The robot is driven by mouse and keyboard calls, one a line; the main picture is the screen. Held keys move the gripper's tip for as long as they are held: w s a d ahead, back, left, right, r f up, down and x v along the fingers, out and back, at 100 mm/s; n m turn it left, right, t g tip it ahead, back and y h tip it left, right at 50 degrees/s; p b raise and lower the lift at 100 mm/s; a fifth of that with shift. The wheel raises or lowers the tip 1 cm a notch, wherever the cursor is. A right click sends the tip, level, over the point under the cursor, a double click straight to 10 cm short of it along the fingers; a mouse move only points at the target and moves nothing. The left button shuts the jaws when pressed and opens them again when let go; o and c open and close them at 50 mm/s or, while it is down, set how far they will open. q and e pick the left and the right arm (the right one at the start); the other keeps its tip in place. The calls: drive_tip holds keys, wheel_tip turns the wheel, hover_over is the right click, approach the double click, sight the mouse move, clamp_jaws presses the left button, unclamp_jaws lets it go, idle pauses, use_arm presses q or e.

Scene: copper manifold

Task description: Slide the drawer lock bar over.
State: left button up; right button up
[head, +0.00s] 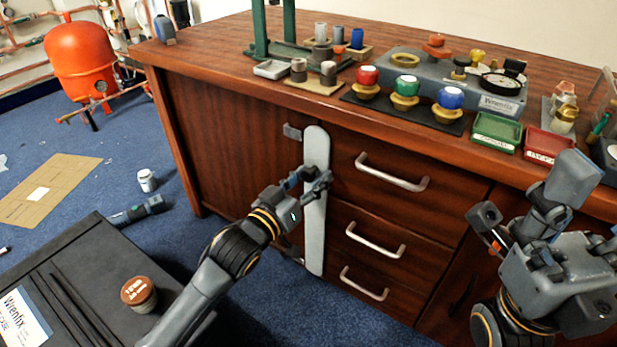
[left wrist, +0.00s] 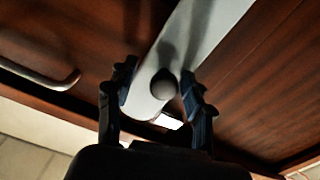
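The lock bar (head: 315,225) is a long pale grey strip with rounded ends. It stands upright along the left side of the drawers, over the cabinet front. My left gripper (head: 306,184) is at the bar's middle height in the head view and hides part of it. In the left wrist view, the bar (left wrist: 190,45) runs diagonally and a dark round knob (left wrist: 165,85) sits on it. The fingers of my left gripper (left wrist: 160,100) are apart, either side of the knob, with gaps showing.
Three drawers have metal handles (head: 391,172) to the right of the bar. A small metal bracket (head: 292,132) is left of its top. The bench top (head: 225,50) carries coloured knobs, trays and a gauge unit. A black case (head: 75,260) lies at the lower left.

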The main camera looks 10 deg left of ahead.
use_arm(q)
drive_tip(key=shift+a, duration=0.1)
drive_tip(key=v, duration=1.2)
drive_tip(key=shift+r, duration=0.1)
